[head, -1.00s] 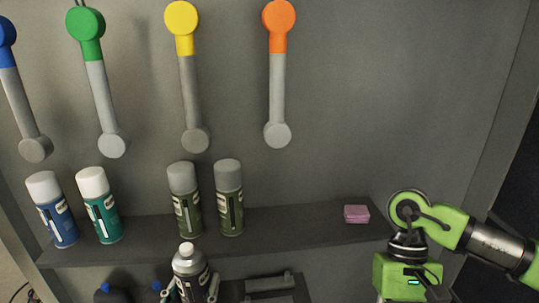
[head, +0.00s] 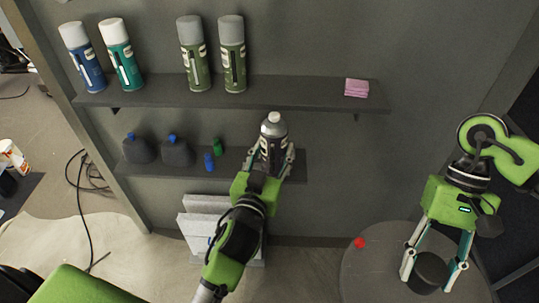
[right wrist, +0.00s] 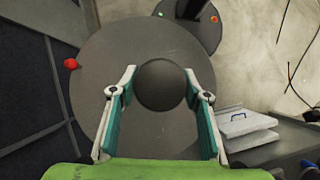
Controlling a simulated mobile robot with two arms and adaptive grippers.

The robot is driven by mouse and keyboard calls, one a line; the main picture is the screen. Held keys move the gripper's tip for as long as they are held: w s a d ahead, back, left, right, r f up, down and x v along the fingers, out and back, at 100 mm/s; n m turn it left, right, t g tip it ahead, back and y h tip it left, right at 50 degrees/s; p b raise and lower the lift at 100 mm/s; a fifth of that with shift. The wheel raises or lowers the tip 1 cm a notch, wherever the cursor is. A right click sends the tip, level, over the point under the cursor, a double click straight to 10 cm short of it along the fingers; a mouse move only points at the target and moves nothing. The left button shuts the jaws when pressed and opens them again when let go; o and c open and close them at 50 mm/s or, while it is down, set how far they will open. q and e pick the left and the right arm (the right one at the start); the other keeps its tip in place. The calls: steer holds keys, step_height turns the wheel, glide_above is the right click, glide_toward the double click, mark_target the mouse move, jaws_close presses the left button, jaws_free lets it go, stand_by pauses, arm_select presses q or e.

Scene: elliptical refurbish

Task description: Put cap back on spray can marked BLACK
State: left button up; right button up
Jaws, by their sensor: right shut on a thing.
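A dark spray can (head: 272,144) with a silver top and a pale nozzle stands upright, uncapped, in front of the lower shelf. My left gripper (head: 274,158) has its fingers on both sides of the can and looks shut on it. A round black cap (head: 431,272) is between the fingers of my right gripper (head: 432,268), above a grey round table (head: 375,270). The cap also shows in the right wrist view (right wrist: 162,85), with fingers on both sides. The word on the can's label is too small to read.
Blue (head: 82,60), teal (head: 121,55) and two olive cans (head: 193,55) stand capped on the upper shelf (head: 290,92) with a pink block (head: 356,88). Dark bottles (head: 176,152) sit on the lower shelf. A red piece (head: 360,242) lies on the round table.

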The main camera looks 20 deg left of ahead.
stand_by(0.5)
steer(key=w+a+r+m+t+y, duration=0.1)
steer(key=w+a+r+m+y, duration=0.25)
steer(key=w+a+m, duration=0.45)
step_height(320, 180, up, 16)
steer(key=m+t, duration=0.9)
steer(key=m, duration=1)
glide_above(274, 114)
steer(key=shift+f+y, duration=0.1)
steer(key=shift+y, duration=0.25)
steer(key=shift+w+f, duration=0.1)
steer(key=shift+f, duration=2.9)
steer(key=shift+f, duration=0.8)
steer(key=o, duration=1.9)
